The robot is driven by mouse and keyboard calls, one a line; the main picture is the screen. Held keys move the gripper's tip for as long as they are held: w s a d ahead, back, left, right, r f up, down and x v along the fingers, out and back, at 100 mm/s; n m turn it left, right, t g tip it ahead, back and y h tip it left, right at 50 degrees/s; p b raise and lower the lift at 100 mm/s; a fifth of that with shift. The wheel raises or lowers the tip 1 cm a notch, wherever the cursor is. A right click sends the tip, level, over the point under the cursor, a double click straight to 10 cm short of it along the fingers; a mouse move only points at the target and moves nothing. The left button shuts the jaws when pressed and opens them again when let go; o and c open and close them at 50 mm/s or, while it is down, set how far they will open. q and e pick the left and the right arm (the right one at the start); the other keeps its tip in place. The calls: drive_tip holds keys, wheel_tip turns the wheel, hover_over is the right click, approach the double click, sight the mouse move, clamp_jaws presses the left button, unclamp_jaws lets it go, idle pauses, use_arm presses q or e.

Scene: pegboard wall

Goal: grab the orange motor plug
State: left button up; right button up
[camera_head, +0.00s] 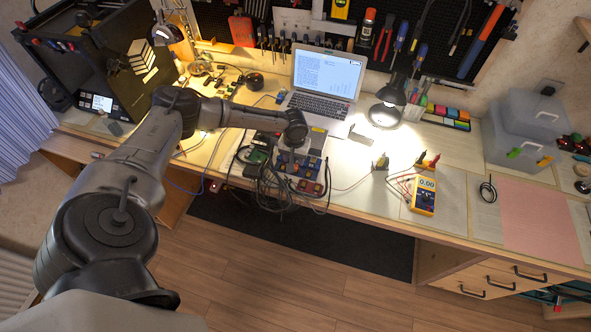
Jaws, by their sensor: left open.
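My left arm reaches in from the left over the workbench. My left gripper (292,149) points down over a grey and blue electronics unit (309,170) and is open. Black cables hang in a bundle from this unit over the bench's front edge. Small red and orange parts show along the unit's front, but they are too small to tell which one is the orange motor plug. The arm's end hides part of the unit's back. My right gripper is not in view.
A laptop (324,79) stands behind the unit, with a lit lamp (386,105) to its right. A yellow multimeter (424,196) with leads lies further right. Grey plastic boxes (520,130) stand at the right. Tools hang on the pegboard behind.

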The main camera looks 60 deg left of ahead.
use_arm(q)
drive_tip(key=shift+w+f+b, duration=0.15)
drive_tip(key=shift+f+b, duration=0.25)
drive_tip(key=shift+f, duration=2.05)
drive_tip(key=shift+d, duration=0.1)
drive_tip(key=shift+c, duration=0.4)
clamp_jaws()
